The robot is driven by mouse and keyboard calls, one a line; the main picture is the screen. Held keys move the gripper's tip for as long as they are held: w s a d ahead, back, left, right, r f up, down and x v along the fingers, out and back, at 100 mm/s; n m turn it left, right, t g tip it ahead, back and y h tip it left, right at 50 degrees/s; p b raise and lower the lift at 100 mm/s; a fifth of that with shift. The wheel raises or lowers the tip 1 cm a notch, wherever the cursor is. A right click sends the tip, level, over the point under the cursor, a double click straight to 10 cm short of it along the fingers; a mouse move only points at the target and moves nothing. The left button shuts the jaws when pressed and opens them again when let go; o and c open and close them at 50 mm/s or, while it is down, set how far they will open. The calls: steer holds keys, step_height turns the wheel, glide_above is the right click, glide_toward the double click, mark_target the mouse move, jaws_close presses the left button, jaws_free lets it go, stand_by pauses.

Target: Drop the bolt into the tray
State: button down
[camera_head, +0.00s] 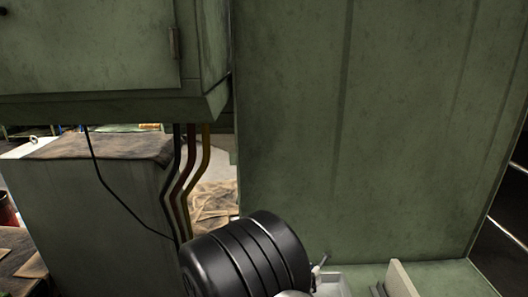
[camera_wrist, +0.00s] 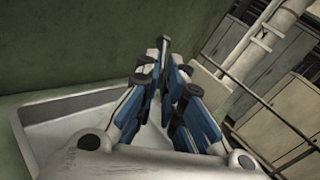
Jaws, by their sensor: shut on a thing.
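My gripper (camera_wrist: 165,58) fills the middle of the wrist view, with blue and grey fingers closed together at their far ends. A small dark piece at the fingertips seems to be the bolt (camera_wrist: 164,43); the fingers hide most of it. The pale tray (camera_wrist: 45,140) lies beneath and to the left of the fingers in the wrist view. In the head view, a corner of the tray (camera_head: 333,283) shows at the bottom, beside my black arm link. That link hides most of my gripper there. The height of the bolt above the tray is hard to tell.
A large green machine wall (camera_head: 400,130) rises behind the tray. A green cabinet (camera_head: 90,50) hangs at the upper left, with several cables (camera_head: 188,185) below it. An upright pale plate (camera_head: 402,280) stands right of the tray. Pipes (camera_wrist: 262,45) and grey cabinets lie farther right.

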steer(key=f+b, duration=0.1)
steer(key=f, duration=0.1)
steer(key=f+b, duration=0.4)
steer(key=shift+s, duration=0.25)
steer(key=shift+r, duration=0.1)
steer(key=c, duration=1.6)
jaws_free()
steer(key=shift+c, duration=0.2)
steer(key=v, duration=1.2)
